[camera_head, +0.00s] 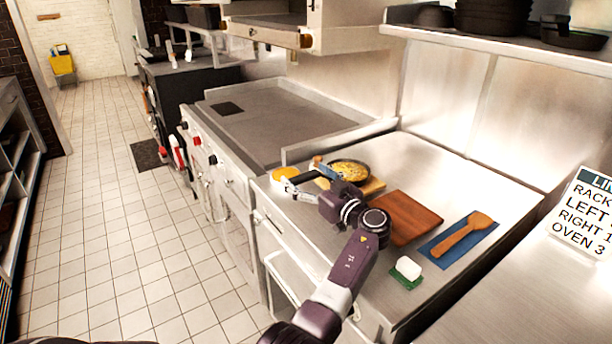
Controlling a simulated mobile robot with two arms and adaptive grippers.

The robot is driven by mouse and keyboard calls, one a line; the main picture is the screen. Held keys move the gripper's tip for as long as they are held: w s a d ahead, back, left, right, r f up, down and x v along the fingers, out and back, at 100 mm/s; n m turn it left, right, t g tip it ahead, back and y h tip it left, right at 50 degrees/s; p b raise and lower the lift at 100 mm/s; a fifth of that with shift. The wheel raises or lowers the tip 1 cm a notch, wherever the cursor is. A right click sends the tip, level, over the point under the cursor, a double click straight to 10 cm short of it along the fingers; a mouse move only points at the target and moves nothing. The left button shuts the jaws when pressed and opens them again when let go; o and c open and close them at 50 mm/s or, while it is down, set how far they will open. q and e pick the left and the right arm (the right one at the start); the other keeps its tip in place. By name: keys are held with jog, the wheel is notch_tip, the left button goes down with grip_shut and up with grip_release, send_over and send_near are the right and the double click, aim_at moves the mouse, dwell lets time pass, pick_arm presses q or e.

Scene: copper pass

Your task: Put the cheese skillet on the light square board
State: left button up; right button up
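The cheese skillet (350,169) is a dark round pan with yellow contents on the steel counter's far left part. The light square board (375,187) shows as a pale wooden corner just below and right of the pan. The pan overlaps the board in the picture; I cannot tell whether it rests on it or is held above it. My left gripper (303,178) is at the pan's left side, near where a handle would be. Its fingers are small and partly overlap a blue piece, so its grip is unclear. My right gripper is not in view.
A reddish-brown board (407,217) lies right of the pan. A white block sits on a green pad (405,281) near the front. A yellow-orange round item (285,173) is left of my gripper.

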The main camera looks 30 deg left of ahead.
pick_arm(q)
jog(key=b+v, duration=0.2)
jog(key=v, duration=0.5)
jog(key=shift+d, duration=0.25)
jog(key=shift+s, duration=0.1)
